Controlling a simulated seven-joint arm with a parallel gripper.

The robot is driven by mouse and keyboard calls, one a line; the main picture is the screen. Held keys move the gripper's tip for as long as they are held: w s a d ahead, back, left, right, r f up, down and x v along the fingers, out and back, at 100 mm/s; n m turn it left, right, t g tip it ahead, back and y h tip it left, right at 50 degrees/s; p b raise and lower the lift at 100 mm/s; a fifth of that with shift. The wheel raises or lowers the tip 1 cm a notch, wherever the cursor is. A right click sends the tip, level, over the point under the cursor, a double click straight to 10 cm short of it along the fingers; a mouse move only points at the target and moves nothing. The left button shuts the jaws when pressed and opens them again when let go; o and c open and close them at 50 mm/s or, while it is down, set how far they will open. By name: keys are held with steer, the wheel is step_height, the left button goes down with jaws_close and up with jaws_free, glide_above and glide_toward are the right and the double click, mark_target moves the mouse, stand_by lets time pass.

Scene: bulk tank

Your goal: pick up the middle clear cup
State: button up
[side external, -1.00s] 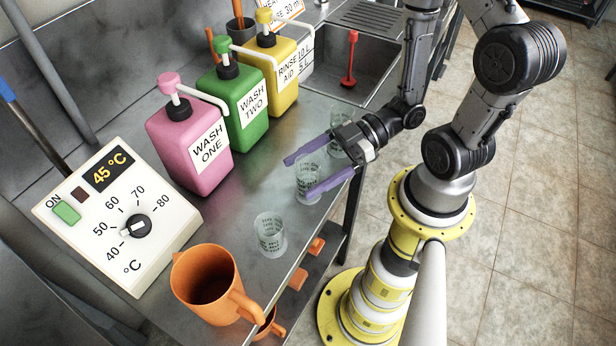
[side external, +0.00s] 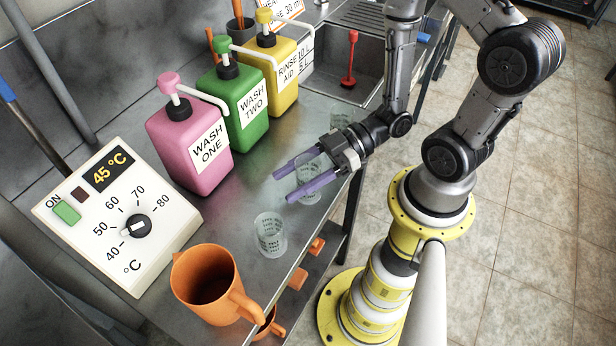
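Three clear cups with dark printed marks stand in a row along the counter's right edge. The middle clear cup (side external: 311,165) is between the two purple fingers of my gripper (side external: 284,186), which hide part of it. The fingers lie on either side of it with a gap about as wide as the cup, and appear closed on it. The cup looks upright and at counter height. The near clear cup (side external: 270,235) stands apart, closer to the camera. The far clear cup (side external: 341,117) stands behind my gripper, partly hidden.
Pink (side external: 190,145), green (side external: 240,103) and yellow (side external: 273,70) pump bottles stand left of the cups. An orange jug (side external: 207,285) is at the front, beside a temperature control box (side external: 115,215). A sink (side external: 340,70) lies behind. The counter (side external: 235,215) between bottles and cups is clear.

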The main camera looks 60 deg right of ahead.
steer(key=c, duration=0.6)
steer(key=shift+c, duration=0.2)
steer(key=shift+r, duration=0.1)
